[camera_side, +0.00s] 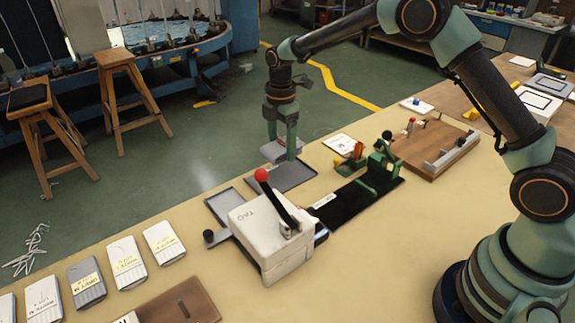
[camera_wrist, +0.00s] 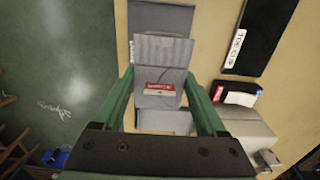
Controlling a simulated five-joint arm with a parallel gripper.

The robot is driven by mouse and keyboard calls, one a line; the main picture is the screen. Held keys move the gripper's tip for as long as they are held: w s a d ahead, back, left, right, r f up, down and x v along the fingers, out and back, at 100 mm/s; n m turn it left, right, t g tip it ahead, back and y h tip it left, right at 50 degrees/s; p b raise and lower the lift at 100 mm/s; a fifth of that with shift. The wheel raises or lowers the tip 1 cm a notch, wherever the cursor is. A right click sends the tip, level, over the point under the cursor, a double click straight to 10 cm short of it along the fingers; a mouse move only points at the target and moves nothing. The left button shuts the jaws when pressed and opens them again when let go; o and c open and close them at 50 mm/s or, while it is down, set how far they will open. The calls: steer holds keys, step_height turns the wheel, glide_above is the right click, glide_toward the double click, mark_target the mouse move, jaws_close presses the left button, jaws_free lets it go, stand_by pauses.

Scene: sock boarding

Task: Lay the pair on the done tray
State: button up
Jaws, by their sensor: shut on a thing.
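My gripper (camera_side: 282,148) is shut on a grey folded pair of socks (camera_side: 273,151) and holds it over the far edge of the bench. In the wrist view the pair (camera_wrist: 162,52) lies between the green fingers (camera_wrist: 162,76), with a red and white label (camera_wrist: 159,88) across it. Two flat dark grey trays lie at that edge: one (camera_side: 296,178) just below the pair, the other (camera_side: 222,209) to its left. I cannot read which is the done tray. In the wrist view the pair partly covers one tray (camera_wrist: 160,17).
A white TAG machine (camera_side: 262,238) with a red-knobbed lever stands in front of the left tray. A green fixture on a black base (camera_side: 360,200) and a wooden board (camera_side: 437,150) lie to the right. Several labelled packs (camera_side: 125,262) line the left side.

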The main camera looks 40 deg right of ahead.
mark_target(282, 178)
steer(key=shift+f, duration=3.55)
steer(key=shift+f, duration=0.15)
steer(key=o, duration=1.5)
steer(key=shift+c, duration=0.2)
